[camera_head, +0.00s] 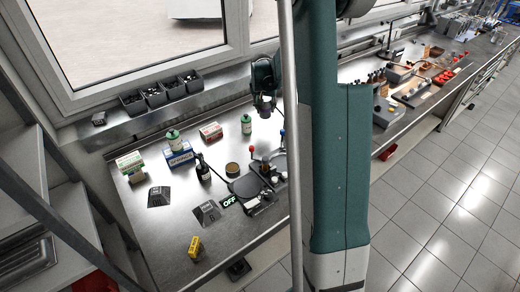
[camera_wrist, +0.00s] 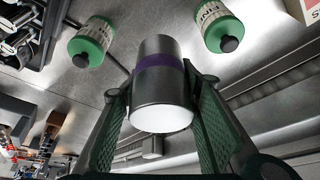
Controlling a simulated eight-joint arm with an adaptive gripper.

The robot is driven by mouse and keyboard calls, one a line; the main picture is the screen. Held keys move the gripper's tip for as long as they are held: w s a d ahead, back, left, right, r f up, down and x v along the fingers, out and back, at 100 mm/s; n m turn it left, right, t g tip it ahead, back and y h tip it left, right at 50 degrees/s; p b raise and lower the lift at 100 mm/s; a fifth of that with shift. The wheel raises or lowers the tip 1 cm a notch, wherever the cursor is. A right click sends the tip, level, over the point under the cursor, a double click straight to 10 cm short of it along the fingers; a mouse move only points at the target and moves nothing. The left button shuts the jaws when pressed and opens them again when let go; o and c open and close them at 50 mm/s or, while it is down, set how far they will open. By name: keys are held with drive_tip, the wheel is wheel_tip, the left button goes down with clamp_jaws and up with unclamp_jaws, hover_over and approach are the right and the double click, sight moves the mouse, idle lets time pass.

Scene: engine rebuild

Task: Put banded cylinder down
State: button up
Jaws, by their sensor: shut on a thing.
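The banded cylinder (camera_wrist: 160,90) is a grey metal cylinder with a dark purple band and a pale end face towards the wrist camera. My gripper (camera_wrist: 152,92) has its two green textured fingers on either side of it and is shut on it. In the head view the cylinder (camera_head: 264,103) shows small and dark below my gripper (camera_head: 262,88), over the back right part of the metal workbench (camera_head: 150,230). I cannot tell from these views whether the cylinder's far end touches the bench.
Two green-and-white bottles (camera_wrist: 92,42) (camera_wrist: 222,28) stand near the cylinder. The head view shows boxes (camera_head: 180,158), a round tin (camera_head: 232,168), a fixture with red and blue knobs (camera_head: 268,165) and dark bins (camera_head: 158,94) behind.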

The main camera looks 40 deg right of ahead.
drive_tip(key=s+a+n, duration=0.1)
drive_tip(key=s+a, duration=0.6)
drive_tip(key=a, duration=0.2)
drive_tip(key=shift+s+a, duration=0.15)
drive_tip(key=shift+s, duration=0.25)
drive_tip(key=shift+f, duration=0.1)
drive_tip(key=shift+f+b, duration=0.3)
drive_tip(key=shift+f, duration=2.65)
drive_tip(key=shift+f, duration=2.05)
drive_tip(key=shift+f+b, duration=0.2)
drive_tip(key=shift+b, duration=0.1)
drive_tip(key=o, duration=1.4)
